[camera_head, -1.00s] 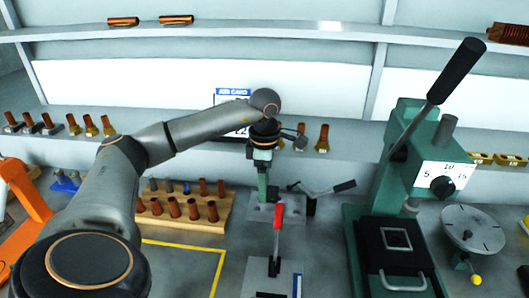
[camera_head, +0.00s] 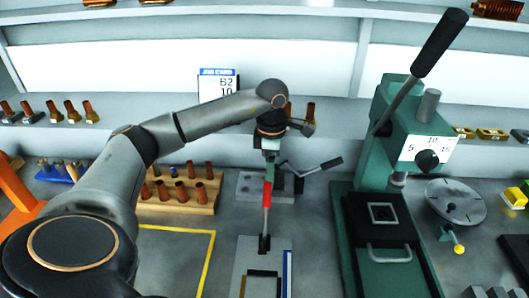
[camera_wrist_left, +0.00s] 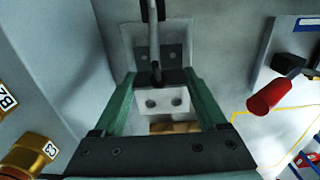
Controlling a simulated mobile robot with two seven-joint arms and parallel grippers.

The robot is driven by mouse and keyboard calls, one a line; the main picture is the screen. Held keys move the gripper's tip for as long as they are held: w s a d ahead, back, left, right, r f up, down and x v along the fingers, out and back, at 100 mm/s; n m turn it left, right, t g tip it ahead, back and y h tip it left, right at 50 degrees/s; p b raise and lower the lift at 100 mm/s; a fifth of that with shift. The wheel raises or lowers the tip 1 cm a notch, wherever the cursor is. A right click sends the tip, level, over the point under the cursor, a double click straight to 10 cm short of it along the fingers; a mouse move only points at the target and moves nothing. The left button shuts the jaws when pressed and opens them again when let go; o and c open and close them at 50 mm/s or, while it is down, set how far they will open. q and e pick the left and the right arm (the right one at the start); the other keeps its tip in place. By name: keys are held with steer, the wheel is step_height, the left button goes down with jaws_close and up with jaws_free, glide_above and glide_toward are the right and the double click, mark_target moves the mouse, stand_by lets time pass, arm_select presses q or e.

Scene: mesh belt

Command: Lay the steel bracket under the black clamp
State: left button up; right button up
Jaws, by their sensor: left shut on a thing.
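The steel bracket (camera_wrist_left: 152,102) is a pale metal piece with two dark holes, held between the green fingers of my left gripper (camera_wrist_left: 160,84) in the left wrist view. My left gripper (camera_head: 271,165) is shut on it, over the back plate in the head view; the arm and gripper hide the bracket there. The black clamp (camera_head: 322,166) shows its black handle reaching right from behind the gripper. In the left wrist view the clamp's arm (camera_wrist_left: 154,38) stands just beyond the fingertips, over a plate with holes. Whether the bracket touches the plate I cannot tell.
A red-handled clamp (camera_head: 267,197) stands just in front. A wooden rack of copper pieces (camera_head: 180,195) is to the left, and a green press (camera_head: 395,160) with a long lever is to the right.

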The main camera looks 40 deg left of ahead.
arm_select(q)
steer(key=shift+a+f, duration=0.1)
steer(key=shift+f, duration=0.25)
steer(key=o, duration=1.4)
steer(key=shift+r, duration=0.1)
step_height(320, 180, up, 12)
steer(key=shift+r, duration=0.15)
steer(key=shift+s, duration=0.1)
